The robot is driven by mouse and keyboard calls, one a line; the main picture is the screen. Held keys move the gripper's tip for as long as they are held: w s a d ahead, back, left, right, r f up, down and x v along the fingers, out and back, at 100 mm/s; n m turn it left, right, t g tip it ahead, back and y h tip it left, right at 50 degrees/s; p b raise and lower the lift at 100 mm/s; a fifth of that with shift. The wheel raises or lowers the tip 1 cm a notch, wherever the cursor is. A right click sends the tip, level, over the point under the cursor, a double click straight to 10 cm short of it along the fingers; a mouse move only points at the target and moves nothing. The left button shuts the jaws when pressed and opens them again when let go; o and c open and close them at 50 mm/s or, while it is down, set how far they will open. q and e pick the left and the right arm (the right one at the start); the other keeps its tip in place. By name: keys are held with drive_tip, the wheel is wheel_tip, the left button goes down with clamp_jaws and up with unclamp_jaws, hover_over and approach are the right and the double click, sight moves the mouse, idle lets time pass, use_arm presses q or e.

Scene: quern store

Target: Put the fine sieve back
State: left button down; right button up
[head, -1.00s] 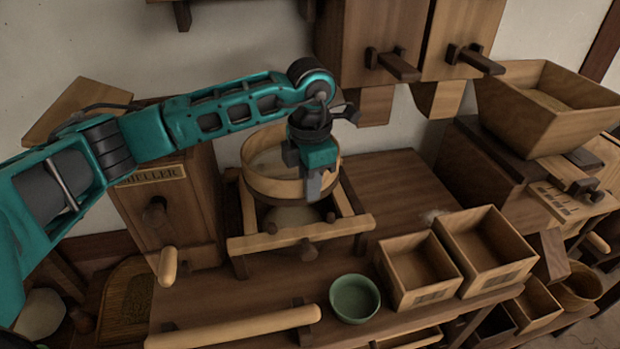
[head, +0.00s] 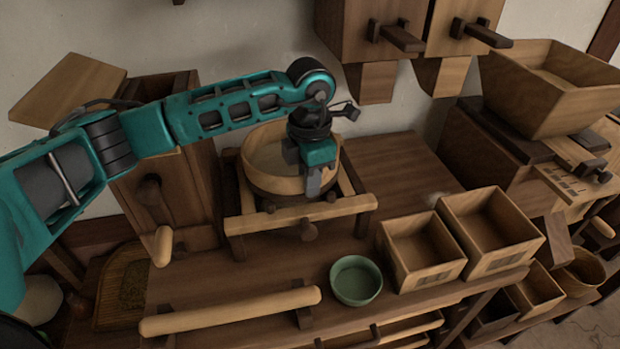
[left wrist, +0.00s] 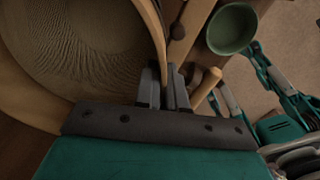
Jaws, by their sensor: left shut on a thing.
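The fine sieve (head: 268,182) is a round pale wooden hoop with a mesh bottom. In the head view it sits low in a wooden frame (head: 250,221) on the bench, between the side rails. My left gripper (head: 313,188) is shut on the right front part of its rim, pointing down. In the left wrist view the mesh (left wrist: 85,45) fills the upper left, and the rim runs down to the closed fingers (left wrist: 167,88). Whether the sieve rests fully on the frame is hard to tell.
A green bowl (head: 356,281) and two open wooden boxes (head: 421,252) (head: 490,234) stand on the bench front. A pale roller-like bar (head: 230,312) lies along the front left. A wooden hopper (head: 550,88) is at right, and wall-mounted bins (head: 370,30) hang above.

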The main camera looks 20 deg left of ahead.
use_arm(q)
drive_tip(key=shift+f+b, duration=0.4)
drive_tip(key=shift+f, duration=0.2)
drive_tip(key=c, duration=1.1)
unclamp_jaws()
drive_tip(key=shift+c, duration=0.2)
